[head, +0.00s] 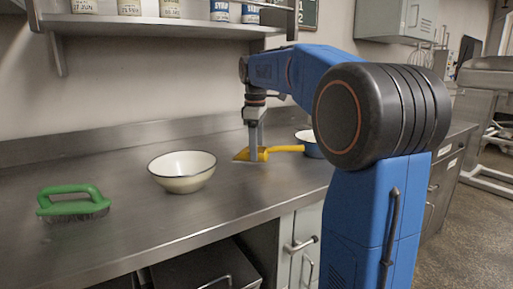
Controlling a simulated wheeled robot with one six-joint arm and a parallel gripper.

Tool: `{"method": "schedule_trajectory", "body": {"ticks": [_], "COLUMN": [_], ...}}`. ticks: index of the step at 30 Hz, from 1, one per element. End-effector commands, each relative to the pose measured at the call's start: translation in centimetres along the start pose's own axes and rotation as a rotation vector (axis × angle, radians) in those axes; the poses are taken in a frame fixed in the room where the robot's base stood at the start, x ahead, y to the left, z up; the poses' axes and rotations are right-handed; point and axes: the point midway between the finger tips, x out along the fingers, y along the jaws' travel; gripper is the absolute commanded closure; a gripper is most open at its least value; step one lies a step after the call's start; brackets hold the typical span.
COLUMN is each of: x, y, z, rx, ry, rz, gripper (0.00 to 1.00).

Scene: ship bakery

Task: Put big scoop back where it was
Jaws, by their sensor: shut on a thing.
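A yellow scoop (289,149) is held by my gripper (253,152), right of the cream bowl and low over the steel counter. I cannot tell whether the scoop touches the counter.
A cream bowl (182,172) with a dark rim stands left of the scoop. A green-handled brush (73,203) lies farther left. A shelf (160,27) with several tins hangs above. The steel counter (130,235) is clear in front.

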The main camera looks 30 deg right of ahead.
Motion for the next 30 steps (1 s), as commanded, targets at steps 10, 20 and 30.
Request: {"method": "schedule_trajectory", "body": {"ticks": [10, 20, 30], "x": [0.4, 0.9, 1.1], "y": [0.0, -0.1, -0.1], "z": [0.0, 0.0, 0.0], "rx": [0.000, 0.000, 0.000], "ry": [0.000, 0.000, 0.000], "rz": [0.000, 0.001, 0.000], "gripper": [0.73, 0.73, 0.21]}}
